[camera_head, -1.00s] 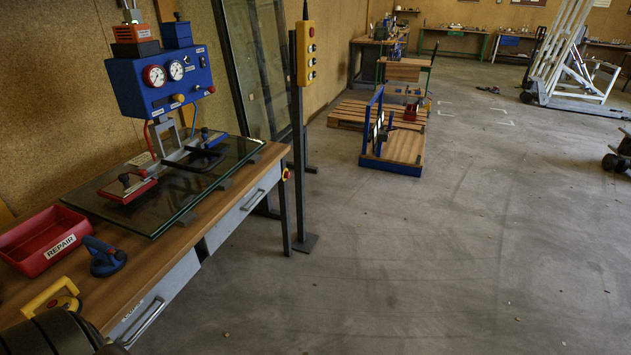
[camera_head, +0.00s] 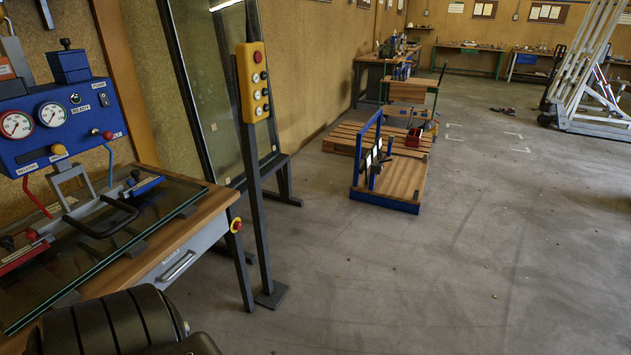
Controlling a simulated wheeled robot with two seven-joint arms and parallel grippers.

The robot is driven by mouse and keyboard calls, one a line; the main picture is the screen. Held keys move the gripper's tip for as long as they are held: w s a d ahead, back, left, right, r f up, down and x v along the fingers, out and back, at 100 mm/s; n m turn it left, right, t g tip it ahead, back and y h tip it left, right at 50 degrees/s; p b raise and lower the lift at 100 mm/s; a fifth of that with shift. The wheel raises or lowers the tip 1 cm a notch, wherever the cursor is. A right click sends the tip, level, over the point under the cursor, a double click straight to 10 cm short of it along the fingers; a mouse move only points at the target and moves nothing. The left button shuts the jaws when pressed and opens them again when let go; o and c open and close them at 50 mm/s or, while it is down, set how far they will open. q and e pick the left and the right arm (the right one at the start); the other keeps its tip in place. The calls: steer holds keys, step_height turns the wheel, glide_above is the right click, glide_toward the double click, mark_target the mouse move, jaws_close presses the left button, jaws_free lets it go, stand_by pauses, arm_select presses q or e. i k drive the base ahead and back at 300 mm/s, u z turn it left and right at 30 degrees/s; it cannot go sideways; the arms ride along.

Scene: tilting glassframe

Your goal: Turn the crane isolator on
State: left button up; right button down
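No part in view is clearly labelled as the crane isolator. A yellow control box (camera_head: 253,82) with a red button on top and several dark and light knobs or buttons is fixed to an upright dark post, left of centre. The post (camera_head: 258,200) stands on a flat floor plate beside the workbench. I cannot read any on or off position on the box. Neither of my grippers is in view. A dark ribbed part of my own arm shows at the bottom left, in front of the bench.
A workbench (camera_head: 205,215) with a glass pane (camera_head: 165,205) and a blue gauge box (camera_head: 60,130) is at left. A red-and-yellow stop button (camera_head: 236,225) sits on its end. A blue-edged wooden trolley (camera_head: 402,185) stands farther back. The floor (camera_head: 400,285) at centre and right is clear.

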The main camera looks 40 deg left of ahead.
mark_target(238, 226)
steer(key=u, duration=0.05)
steer(key=i, duration=2.25)
steer(key=u, duration=0.95)
steer(key=i, duration=1.15)
steer(key=u, duration=1.6)
steer(key=i, duration=0.65)
steer(key=u, duration=0.45)
